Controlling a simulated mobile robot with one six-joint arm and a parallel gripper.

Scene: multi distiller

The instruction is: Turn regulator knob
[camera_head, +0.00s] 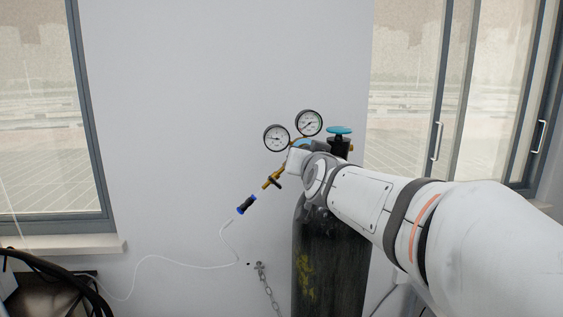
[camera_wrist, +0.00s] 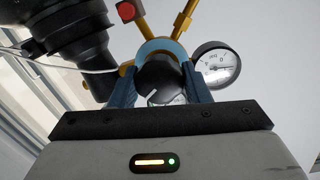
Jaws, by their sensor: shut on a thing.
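The regulator knob (camera_wrist: 160,82) is black with a white mark and sits between the two blue fingers of my gripper (camera_wrist: 160,86) in the wrist view. The fingers are shut on it from both sides. A light blue ring of the regulator (camera_wrist: 158,48) shows behind the knob. In the head view my arm's end hides the knob, and only a bit of the blue regulator (camera_head: 303,144) shows past it. Two round gauges (camera_head: 277,138) (camera_head: 309,123) stand above it. One gauge (camera_wrist: 216,65) shows right of the gripper in the wrist view.
A dark gas cylinder (camera_head: 318,260) stands below the regulator, with a blue valve handwheel (camera_head: 340,130) on top. A brass outlet leads down-left towards a blue and black hose connector (camera_head: 246,204) with a thin white hose. A chain (camera_head: 268,288) hangs on the wall left of the cylinder.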

